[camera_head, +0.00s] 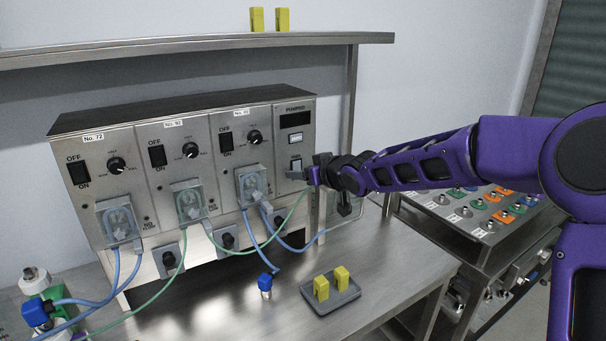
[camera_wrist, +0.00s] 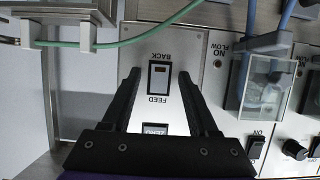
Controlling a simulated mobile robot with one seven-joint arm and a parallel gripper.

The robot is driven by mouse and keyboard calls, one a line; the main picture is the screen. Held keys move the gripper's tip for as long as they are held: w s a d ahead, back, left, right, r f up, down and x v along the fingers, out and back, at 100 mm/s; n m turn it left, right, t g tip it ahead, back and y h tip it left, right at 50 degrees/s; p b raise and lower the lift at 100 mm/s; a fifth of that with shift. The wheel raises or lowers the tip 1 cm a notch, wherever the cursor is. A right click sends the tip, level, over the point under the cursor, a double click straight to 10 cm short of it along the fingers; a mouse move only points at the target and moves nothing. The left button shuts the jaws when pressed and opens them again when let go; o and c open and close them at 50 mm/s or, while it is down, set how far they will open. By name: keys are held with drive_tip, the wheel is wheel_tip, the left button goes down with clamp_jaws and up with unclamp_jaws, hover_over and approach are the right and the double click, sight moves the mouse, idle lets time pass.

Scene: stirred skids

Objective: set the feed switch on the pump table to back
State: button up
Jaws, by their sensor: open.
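The feed switch (camera_head: 296,164) is a dark-framed rocker with a pale face, on the right panel of the pump unit (camera_head: 190,165). In the wrist view, which is upside down, the switch (camera_wrist: 158,77) stands between the word FEED on its zero-button side and BACK on its far side. I cannot tell which way the rocker is tipped. My gripper (camera_wrist: 160,73) is open, with one black finger on each side of the switch and nothing between them. In the head view, my gripper (camera_head: 298,175) is close in front of the panel, just below the switch.
The zero button (camera_wrist: 155,128) is beside the switch. Green and blue tubes hang from clear pump heads (camera_head: 252,185). A grey tray (camera_head: 330,291) with yellow blocks and a blue-capped bottle (camera_head: 265,284) stand on the table. A shelf (camera_head: 200,45) runs above.

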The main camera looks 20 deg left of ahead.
drive_tip(key=shift+w+a, duration=0.1)
drive_tip(key=shift+c, duration=0.2)
clamp_jaws()
drive_tip(key=shift+f, duration=0.15)
drive_tip(key=f+t+y+b, duration=0.1)
drive_tip(key=b, duration=0.7)
drive_tip(key=shift+t+y, duration=0.4)
drive_tip(key=shift+r, duration=0.15)
